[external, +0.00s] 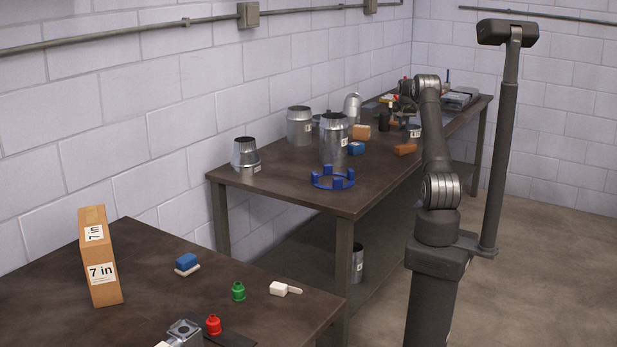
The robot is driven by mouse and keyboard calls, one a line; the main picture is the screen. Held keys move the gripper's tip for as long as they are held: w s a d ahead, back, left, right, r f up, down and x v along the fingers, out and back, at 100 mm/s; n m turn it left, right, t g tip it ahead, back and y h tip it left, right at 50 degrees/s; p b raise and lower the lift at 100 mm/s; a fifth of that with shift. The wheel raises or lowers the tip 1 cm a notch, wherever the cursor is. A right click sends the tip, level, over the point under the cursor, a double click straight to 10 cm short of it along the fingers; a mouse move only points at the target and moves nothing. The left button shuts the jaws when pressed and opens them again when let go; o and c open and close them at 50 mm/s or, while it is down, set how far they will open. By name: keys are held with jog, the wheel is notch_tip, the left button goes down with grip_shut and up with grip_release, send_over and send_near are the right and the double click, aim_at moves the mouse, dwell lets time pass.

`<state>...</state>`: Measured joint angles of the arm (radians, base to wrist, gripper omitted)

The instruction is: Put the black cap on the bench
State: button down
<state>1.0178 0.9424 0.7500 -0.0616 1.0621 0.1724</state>
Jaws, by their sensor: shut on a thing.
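My gripper (400,110) is at the far part of the long bench (290,190), low over its top among small parts. It looks shut on a small dark thing, which fits the black cap but is too small and too covered by my arm to make out clearly. I cannot tell whether that thing touches the bench.
Metal duct pieces (334,138), a blue ring with upright tabs (333,179) and blue and orange blocks stand on the long bench. A nearer table (150,305) holds a tall "7 in" box (99,256), a green cap (238,291) and a red cap (213,325). The long bench's near right corner is bare.

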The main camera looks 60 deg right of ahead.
jog(key=w+f, duration=0.2)
jog(key=w, duration=0.1)
jog(key=w+a+f, duration=0.1)
jog(key=w+f, duration=0.2)
jog(key=w, duration=0.1)
jog(key=w+f, duration=0.2)
jog(key=w, duration=0.2)
jog(key=shift+w+a+f, duration=0.25)
jog(key=shift+a+f, duration=0.1)
jog(key=shift+f, duration=2.05)
jog(key=c, duration=1.3)
grip_release()
jog(key=shift+f, duration=0.15)
jog(key=shift+c, duration=0.2)
jog(key=v, duration=1.2)
